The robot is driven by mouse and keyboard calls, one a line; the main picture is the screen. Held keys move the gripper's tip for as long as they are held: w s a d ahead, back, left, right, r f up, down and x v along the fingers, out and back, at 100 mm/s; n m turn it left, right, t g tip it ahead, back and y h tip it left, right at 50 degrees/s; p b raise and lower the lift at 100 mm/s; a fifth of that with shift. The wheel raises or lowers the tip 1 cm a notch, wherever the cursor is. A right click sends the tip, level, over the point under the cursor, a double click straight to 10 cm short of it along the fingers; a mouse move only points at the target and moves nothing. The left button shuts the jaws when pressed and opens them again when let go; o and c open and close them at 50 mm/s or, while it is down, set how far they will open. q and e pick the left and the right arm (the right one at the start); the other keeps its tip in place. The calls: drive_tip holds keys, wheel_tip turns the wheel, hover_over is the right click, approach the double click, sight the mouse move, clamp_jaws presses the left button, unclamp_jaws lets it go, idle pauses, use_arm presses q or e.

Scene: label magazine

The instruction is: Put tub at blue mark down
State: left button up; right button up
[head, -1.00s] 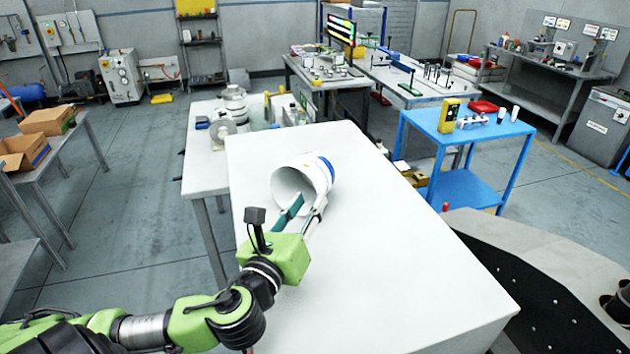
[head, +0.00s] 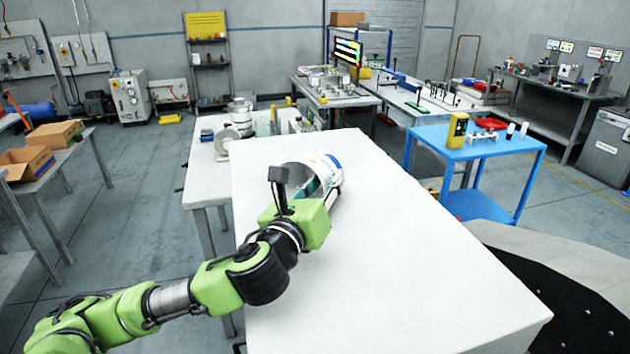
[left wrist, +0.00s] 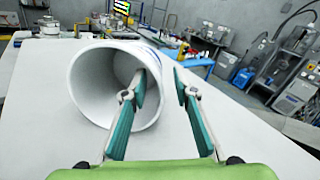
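A white tub (head: 325,162) with a blue mark (head: 332,160) on its side lies on its side on the white table, its open mouth toward my left gripper. In the left wrist view the tub (left wrist: 88,85) shows its round mouth and hollow inside. My left gripper (left wrist: 161,76) is open, with one finger inside the mouth and the other outside the wall, so the rim is between them. I cannot tell whether either finger touches the wall. In the head view the gripper body (head: 302,222) hides part of the tub's mouth. My right gripper is not in view.
The white table (head: 400,260) is bare in front and to the right of the tub. A side table with metal parts (head: 240,115) stands behind left. A blue cart (head: 478,142) with a yellow device (head: 457,130) stands to the right.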

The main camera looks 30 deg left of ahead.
sight(338, 163)
use_arm(q)
drive_tip(key=p+x, duration=0.1)
drive_tip(key=x, duration=0.3)
drive_tip(key=shift+a+p, duration=0.2)
drive_tip(key=shift+p, duration=0.15)
drive_tip(key=shift+w+f, duration=0.1)
drive_tip(key=shift+w, duration=0.35)
drive_tip(key=shift+s, duration=0.1)
clamp_jaws()
